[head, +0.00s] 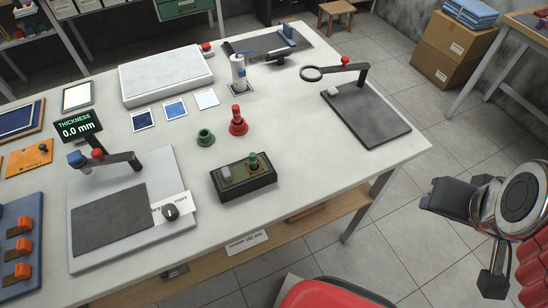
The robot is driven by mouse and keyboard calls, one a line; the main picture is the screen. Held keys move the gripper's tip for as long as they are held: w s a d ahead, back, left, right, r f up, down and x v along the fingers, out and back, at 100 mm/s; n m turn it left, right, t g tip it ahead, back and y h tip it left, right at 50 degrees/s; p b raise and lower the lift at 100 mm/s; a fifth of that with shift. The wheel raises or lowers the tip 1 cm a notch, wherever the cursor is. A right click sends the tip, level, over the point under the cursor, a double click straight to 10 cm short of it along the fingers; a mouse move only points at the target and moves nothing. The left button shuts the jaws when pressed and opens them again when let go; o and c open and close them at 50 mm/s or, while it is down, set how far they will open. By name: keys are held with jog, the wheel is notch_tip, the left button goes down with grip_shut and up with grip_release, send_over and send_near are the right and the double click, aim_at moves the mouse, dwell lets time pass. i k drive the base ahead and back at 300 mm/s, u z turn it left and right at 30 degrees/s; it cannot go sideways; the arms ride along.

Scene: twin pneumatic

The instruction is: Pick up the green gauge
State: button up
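A green ring-shaped piece (205,138) with a dark hole in its top stands on the table, left of a red stepped piece (238,123). A second green piece, a small knob-topped plug (253,160), stands in the right part of a dark box (243,180). I cannot tell from the look alone which green piece is the gauge. My gripper (468,238) is at the right edge, off the table and far from both.
A thickness stand (126,218) with a display reading 0.0 mm is at left front. A magnifier on a dark base (368,115) is at right. A red seat (330,294) is below the table's front edge.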

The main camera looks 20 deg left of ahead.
aim_at(252, 156)
jog(key=z, duration=0.35)
jog(key=k, duration=1.15)
jog(key=u, duration=1.95)
jog(key=i, duration=0.7)
jog(key=z, duration=0.05)
